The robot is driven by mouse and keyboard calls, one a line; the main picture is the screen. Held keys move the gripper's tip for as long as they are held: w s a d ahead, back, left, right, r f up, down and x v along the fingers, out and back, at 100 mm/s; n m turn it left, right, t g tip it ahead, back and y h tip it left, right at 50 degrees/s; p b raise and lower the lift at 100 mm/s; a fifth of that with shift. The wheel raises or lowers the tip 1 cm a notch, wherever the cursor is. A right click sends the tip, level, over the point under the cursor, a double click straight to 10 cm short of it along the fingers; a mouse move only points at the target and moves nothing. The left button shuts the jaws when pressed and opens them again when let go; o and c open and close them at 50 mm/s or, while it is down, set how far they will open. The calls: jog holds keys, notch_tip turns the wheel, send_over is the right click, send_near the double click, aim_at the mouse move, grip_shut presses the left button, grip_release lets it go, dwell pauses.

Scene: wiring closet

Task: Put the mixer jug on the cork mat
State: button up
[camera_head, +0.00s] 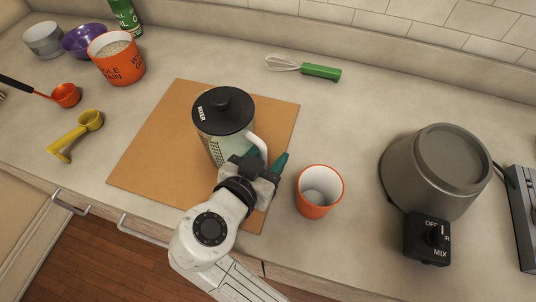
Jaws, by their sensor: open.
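The mixer jug (223,120) has a black lid marked MIXER, a pale green printed body and a white handle (258,148) on its right. It stands upright on the brown cork mat (160,140), inside the mat's edges. My gripper (264,160) is open at the jug's handle side. One teal finger shows to the right of the handle and another shows partly to its left. I cannot tell whether the fingers touch the handle. My wrist hides the jug's lower right part and some of the mat.
An orange cup (319,190) stands close to the right of my gripper. A grey mixer base (436,172) is farther right. A green-handled whisk (304,68) lies behind. An orange tub (117,60), purple bowl (82,41) and yellow scoop (78,134) are left.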

jog(key=b+v, duration=0.2)
jog(key=v, duration=1)
